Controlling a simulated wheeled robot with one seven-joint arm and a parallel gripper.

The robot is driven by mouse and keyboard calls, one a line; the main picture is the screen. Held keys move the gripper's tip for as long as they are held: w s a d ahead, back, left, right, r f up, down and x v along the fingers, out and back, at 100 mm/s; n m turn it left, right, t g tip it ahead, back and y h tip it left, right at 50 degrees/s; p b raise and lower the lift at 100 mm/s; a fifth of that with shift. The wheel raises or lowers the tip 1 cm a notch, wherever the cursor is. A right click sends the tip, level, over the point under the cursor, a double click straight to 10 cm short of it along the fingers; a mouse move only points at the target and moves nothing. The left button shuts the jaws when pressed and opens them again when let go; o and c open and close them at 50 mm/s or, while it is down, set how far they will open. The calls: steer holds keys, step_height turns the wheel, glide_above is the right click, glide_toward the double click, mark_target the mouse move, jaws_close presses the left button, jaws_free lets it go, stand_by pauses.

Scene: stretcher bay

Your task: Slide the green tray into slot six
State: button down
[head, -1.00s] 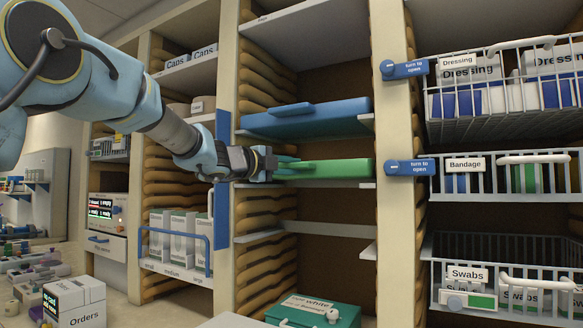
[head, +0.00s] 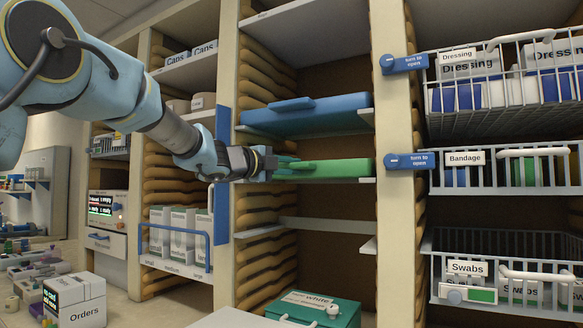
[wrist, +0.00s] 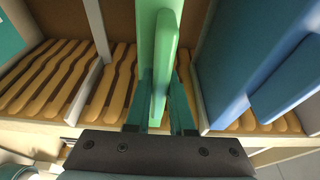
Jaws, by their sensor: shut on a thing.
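The green tray (head: 338,169) is in the slotted middle bay, level and just below the blue tray (head: 318,116). My gripper (head: 279,165) is at the left front of the green tray, shut on its raised handle. In the wrist view the gripper fingers (wrist: 161,112) stand on both sides of the green handle (wrist: 164,62), and the blue tray (wrist: 270,70) is close on the right. The wooden slot runners (head: 262,208) line the bay's side wall. No slot numbers are readable.
A grey shelf (head: 328,226) crosses the bay below the green tray. A teal box (head: 335,313) with a white label lies at the bottom. Wire baskets (head: 500,168) with blue turn-latches stand to the right. A blue-railed rack of boxes (head: 180,240) stands left.

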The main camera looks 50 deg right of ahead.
steer(key=shift+r, duration=0.1)
steer(key=c, duration=0.7)
jaws_free()
steer(key=shift+a, duration=0.1)
steer(key=a+b, duration=0.4)
steer(key=a, duration=0.6)
steer(key=shift+w+a, duration=0.15)
steer(key=shift+a, duration=0.15)
